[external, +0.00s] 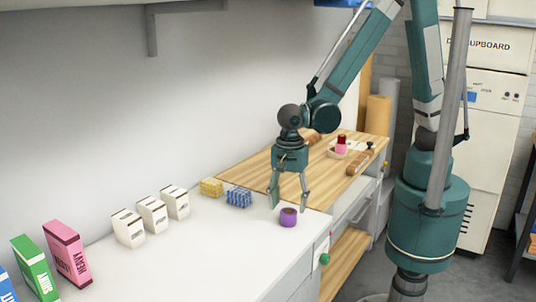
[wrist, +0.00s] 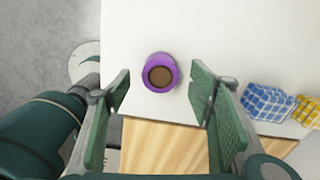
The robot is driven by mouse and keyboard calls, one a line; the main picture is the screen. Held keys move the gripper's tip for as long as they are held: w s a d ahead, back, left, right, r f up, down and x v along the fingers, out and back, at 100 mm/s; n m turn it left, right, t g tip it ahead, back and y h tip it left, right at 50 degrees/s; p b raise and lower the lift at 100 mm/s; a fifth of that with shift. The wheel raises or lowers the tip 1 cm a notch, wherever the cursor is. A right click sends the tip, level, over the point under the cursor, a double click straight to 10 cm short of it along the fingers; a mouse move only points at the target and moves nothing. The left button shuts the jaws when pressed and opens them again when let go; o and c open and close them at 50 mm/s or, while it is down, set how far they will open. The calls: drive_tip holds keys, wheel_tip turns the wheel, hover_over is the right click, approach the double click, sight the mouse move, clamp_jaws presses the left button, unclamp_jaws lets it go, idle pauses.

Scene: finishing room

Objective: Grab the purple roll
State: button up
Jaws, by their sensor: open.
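The purple roll (external: 288,217) stands on the white counter near its front edge, where the white top meets the wood top. In the wrist view the purple roll (wrist: 152,75) shows from above as a purple ring with a brown middle. My gripper (external: 288,206) is open and empty above the counter, close to the roll. In the wrist view the two green fingers of my gripper (wrist: 160,92) are spread, with the roll between and slightly beyond their tips. The fingers do not appear to touch it.
A blue checked block (external: 239,198) and a yellow checked block (external: 211,187) sit left of my gripper. Several white cartons (external: 152,214) stand farther left. The wood top (external: 250,172) holds a red-topped item (external: 341,145). The white counter (external: 215,255) is clear in front.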

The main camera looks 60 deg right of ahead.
sight(288, 211)
drive_tip(key=shift+f, duration=0.15)
drive_tip(key=shift+f+b, duration=0.65)
drive_tip(key=shift+f, duration=1.9)
drive_tip(key=c, duration=1)
